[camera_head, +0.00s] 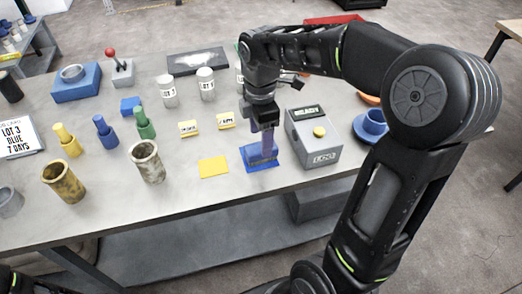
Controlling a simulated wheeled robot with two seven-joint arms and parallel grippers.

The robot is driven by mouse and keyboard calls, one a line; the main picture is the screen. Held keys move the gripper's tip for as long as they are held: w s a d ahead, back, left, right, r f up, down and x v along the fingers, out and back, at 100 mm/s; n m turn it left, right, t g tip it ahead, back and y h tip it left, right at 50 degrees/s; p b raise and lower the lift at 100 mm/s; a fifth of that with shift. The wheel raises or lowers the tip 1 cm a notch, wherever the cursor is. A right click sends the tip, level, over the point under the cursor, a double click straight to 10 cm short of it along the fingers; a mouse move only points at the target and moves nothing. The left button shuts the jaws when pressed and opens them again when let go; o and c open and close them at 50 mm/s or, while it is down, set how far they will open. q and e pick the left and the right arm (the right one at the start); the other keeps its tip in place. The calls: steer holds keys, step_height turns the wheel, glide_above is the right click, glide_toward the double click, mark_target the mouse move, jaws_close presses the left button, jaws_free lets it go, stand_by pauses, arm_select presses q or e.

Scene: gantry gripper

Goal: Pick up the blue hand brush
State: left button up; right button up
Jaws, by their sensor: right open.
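A blue upright tool (105,133) with a narrow top and wider base stands on the table between a similar yellow one (67,141) and green one (144,123); it may be the blue hand brush. My right gripper (264,128) points down over a blue square mat (251,164), right of these tools. It is open. A purplish-blue upright shape (268,148) shows below it on the mat; I cannot tell whether it is a brush or part of my gripper. My left gripper is out of view.
Close right of my gripper is a grey box (315,147) with a yellow button. A yellow mat (213,167) lies left of it. Two stained cups (147,163) stand near the front; white jars (206,85) stand behind.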

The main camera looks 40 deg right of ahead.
steer(key=shift+d+f+p, duration=0.1)
steer(key=shift+f+p, duration=0.25)
steer(key=shift+f, duration=1.95)
steer(key=shift+f, duration=0.2)
steer(key=shift+c, duration=0.5)
jaws_close()
